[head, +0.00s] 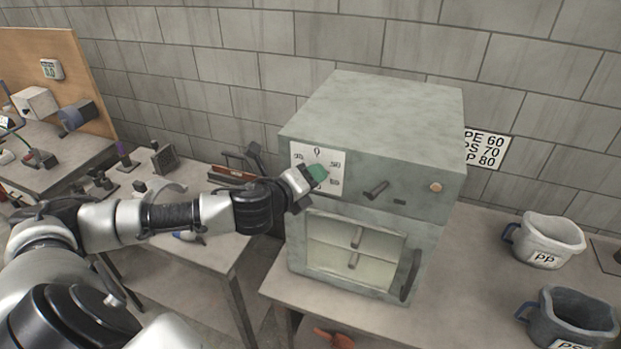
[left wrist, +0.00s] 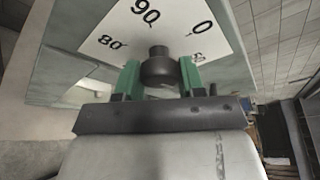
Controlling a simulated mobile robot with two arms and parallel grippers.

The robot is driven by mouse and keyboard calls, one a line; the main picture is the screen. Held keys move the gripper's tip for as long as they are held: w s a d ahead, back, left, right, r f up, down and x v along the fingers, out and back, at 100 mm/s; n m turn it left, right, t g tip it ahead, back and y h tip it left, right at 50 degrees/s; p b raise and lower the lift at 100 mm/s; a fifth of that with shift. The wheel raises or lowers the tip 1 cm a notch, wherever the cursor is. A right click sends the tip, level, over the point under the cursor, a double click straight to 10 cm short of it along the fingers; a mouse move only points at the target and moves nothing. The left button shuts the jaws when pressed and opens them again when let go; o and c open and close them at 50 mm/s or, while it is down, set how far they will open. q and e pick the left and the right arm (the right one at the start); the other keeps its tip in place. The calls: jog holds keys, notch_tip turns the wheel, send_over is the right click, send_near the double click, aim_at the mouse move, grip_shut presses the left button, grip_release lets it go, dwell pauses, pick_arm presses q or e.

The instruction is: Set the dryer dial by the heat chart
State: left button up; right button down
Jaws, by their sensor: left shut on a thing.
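The dryer (head: 372,110) is a grey-green box on a table, with a glass-fronted chamber low on its face. The knob's pointer mark cannot be made out. The heat chart (head: 486,148) on the wall right of the dryer reads PE 60, PS 70 and PP 80, its left edge partly hidden. My right gripper is not in view.
A dark handle (head: 376,189) and an orange button (head: 436,187) sit right of the dial. A pale PP bin (head: 560,234) and a dark PS bin (head: 548,318) stand at the right. A workbench (head: 222,253) with tools lies left, behind my left arm.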

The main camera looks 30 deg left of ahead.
pick_arm(q)
jog(key=m+y, duration=0.1)
jog(key=m, duration=0.1)
jog(key=m+g+y, duration=0.1)
jog(key=m, duration=0.1)
jog(key=shift+f+m+g, duration=0.1)
jog(key=shift+m+g, duration=0.2)
jog(key=shift+y, duration=0.3)
dwell(0.3)
jog(key=o, duration=0.9)
jog(key=v, duration=1)
jog(key=shift+s, duration=0.3)
